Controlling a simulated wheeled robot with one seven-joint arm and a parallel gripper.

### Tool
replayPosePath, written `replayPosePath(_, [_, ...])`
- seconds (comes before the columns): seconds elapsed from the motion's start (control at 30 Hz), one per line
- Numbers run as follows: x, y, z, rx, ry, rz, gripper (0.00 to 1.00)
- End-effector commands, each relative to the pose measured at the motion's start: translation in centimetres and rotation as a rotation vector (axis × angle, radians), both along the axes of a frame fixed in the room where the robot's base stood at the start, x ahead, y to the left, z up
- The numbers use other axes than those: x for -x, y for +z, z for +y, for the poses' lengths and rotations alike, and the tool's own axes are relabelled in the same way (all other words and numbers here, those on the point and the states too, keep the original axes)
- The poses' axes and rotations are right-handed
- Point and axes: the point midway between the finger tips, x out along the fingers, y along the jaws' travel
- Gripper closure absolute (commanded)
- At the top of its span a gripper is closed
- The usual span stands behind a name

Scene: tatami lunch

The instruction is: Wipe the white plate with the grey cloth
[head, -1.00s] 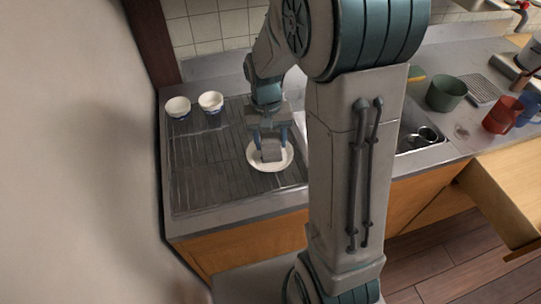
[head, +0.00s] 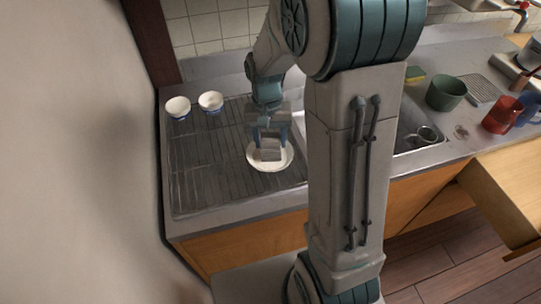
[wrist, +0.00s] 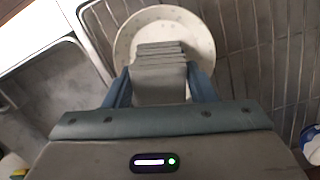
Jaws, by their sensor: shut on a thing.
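The white plate (head: 286,163) lies on the ribbed drainboard left of the sink, just behind my arm column in the head view. It also shows in the wrist view (wrist: 201,37), partly covered by the cloth. The grey cloth (wrist: 160,72) is a folded block between my fingers, over the plate's middle; it also shows in the head view (head: 270,155). My gripper (head: 271,143) points down over the plate and is shut on the cloth. The cloth's underside is hidden, so I cannot tell for sure whether it touches the plate.
Two white bowls with blue bases (head: 178,107) (head: 211,102) stand at the back left of the drainboard (head: 205,165). The sink is at the right, partly hidden by my arm. A green pot (head: 445,93), a red mug (head: 502,115) and a sponge (head: 415,73) are further right.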

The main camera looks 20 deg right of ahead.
Motion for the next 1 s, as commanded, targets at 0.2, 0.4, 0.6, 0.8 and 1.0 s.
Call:
replayPosePath(0.2, [-0.16,0.0,0.25,0.001,0.311,-0.001,0.68])
replayPosePath(0.4, [-0.26,0.03,0.4,0.0,0.591,0.0,0.68])
replayPosePath(0.6, [-0.34,0.02,0.56,0.0,0.831,0.001,0.68])
replayPosePath(0.8, [-0.41,-0.05,0.6,0.0,0.895,-0.001,0.68])
replayPosePath(1.0, [-0.4,-0.06,0.6,0.0,0.892,-0.001,0.68])
